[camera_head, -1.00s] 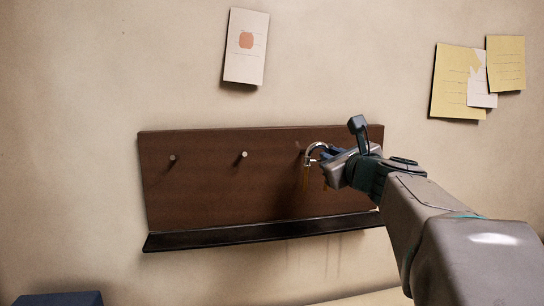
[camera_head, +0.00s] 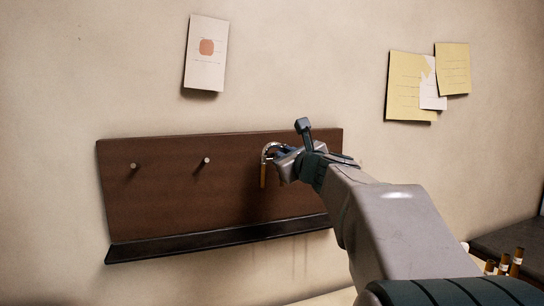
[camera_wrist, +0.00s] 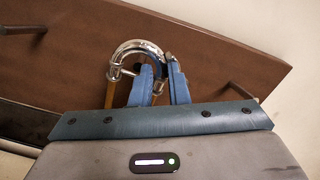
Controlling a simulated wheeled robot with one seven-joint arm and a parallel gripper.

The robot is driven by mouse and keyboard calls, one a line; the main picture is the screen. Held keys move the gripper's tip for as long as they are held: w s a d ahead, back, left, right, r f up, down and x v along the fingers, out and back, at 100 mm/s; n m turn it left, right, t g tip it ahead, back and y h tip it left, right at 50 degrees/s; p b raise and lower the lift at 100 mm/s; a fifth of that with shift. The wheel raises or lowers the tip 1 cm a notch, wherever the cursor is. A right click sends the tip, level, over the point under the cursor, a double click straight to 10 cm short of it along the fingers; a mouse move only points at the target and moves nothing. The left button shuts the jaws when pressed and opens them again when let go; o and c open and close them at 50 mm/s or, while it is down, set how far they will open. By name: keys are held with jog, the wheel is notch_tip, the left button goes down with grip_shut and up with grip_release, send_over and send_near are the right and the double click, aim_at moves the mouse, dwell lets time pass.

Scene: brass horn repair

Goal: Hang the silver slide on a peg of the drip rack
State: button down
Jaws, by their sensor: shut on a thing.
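The silver slide (camera_head: 268,150) is a shiny U-shaped bow with brass-coloured legs hanging down. My gripper (camera_head: 285,154) is shut on its right side and holds it, bow up, in front of the right part of the dark brown drip rack (camera_head: 165,205). In the wrist view, the slide (camera_wrist: 136,48) shows at the blue fingers of my gripper (camera_wrist: 162,82). Two pegs stand free at the left (camera_head: 133,166) and middle (camera_head: 206,160) of the rack. Another peg (camera_wrist: 243,92) shows right of the fingers in the wrist view. Whether the slide touches a peg I cannot tell.
A black ledge (camera_head: 215,238) runs along the rack's bottom. A white sheet (camera_head: 206,55) and yellow papers (camera_head: 408,85) are on the wall above.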

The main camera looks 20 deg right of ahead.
jog(key=w, duration=0.2)
jog(key=shift+w+f, duration=0.35)
jog(key=shift+w+a+f+b, duration=0.1)
jog(key=shift+f+b, duration=0.15)
jog(key=shift+b, duration=0.3)
